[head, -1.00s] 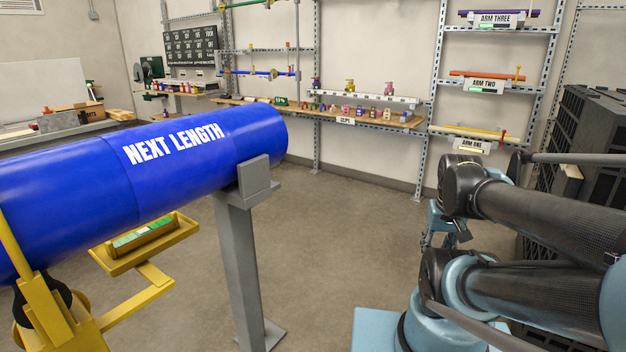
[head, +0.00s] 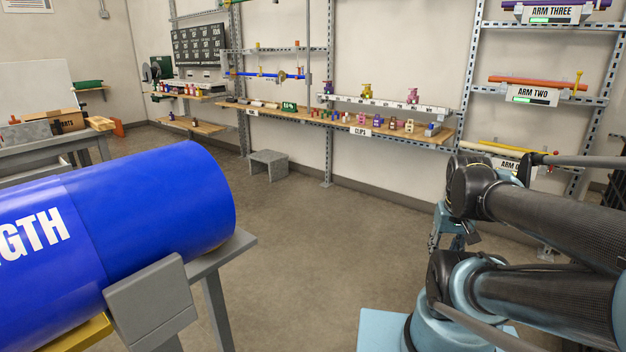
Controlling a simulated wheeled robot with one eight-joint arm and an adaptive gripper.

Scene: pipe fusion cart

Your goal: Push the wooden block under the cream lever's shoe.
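I cannot make out a cream lever with a shoe in this view. A small light wooden piece (head: 100,123) lies on the bench at the far left; I cannot tell if it is the task's block. The end of my arm, with my gripper (head: 455,238), hangs at the right behind the dark arm joints. It is small and partly hidden, so its fingers cannot be read. It is far from the bench, and nothing is seen held in it.
A big blue pipe (head: 150,205) on a grey stand (head: 150,305) blocks the near left. Shelves with a clips board (head: 390,133) and labelled arms (head: 535,95) line the back wall. A grey stool (head: 268,165) stands there. The middle floor is clear.

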